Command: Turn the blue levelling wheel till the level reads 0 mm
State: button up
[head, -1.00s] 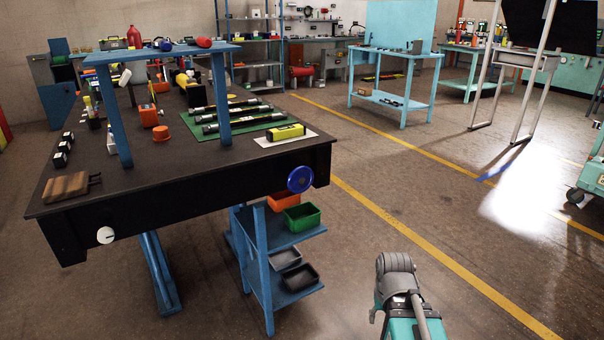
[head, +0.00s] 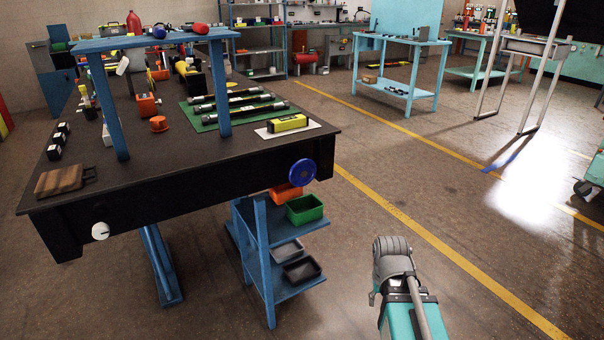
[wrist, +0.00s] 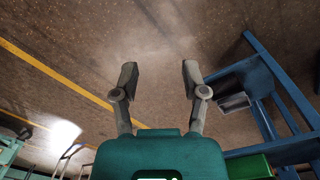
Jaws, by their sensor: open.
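The blue levelling wheel (head: 302,173) is on the front right corner of the black workbench (head: 200,187), in the head view. The yellow level (head: 287,123) lies on a white plate on the bench top above the wheel; its reading is too small to make out. My gripper shows in the wrist view (wrist: 157,80) with its two fingers apart and nothing between them, over bare floor. In the head view only my arm shows, at the lower right, well apart from the wheel. The wheel is not in the wrist view.
A blue shelf stand (head: 262,250) with orange, green (head: 305,209) and dark bins stands under the bench corner. A white knob (head: 100,231) is on the bench front. The floor right of the bench is clear. A light-blue table (head: 402,90) stands farther back.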

jog(key=w+a+r+m+t+h+p, duration=0.3)
jog(key=w+a+r+m+h, duration=0.2)
jog(key=w+a+r+h, duration=0.65)
jog(key=w+a+r+m+t+h, duration=0.1)
jog(key=a+r, duration=0.3)
jog(key=a, duration=0.4)
jog(key=w+a+r+m+t+h+p, duration=0.1)
jog(key=w+a+r+m+t, duration=0.1)
jog(key=a, duration=0.5)
jog(key=w+a+r+m+t+h+p, duration=0.1)
jog(key=w+a+r+m+t, duration=0.1)
jog(key=a+r, duration=0.4)
jog(key=a+m+t, duration=0.1)
jog(key=a+t, duration=0.1)
jog(key=shift+w+a, duration=0.2)
jog(key=shift+a, duration=0.1)
jog(key=shift+w+d, duration=0.1)
jog(key=shift+d, duration=0.05)
send_near(316, 168)
jog(key=x, duration=0.5)
jog(key=shift+w+f, duration=0.35)
jog(key=shift+w, duration=0.05)
grip_shut()
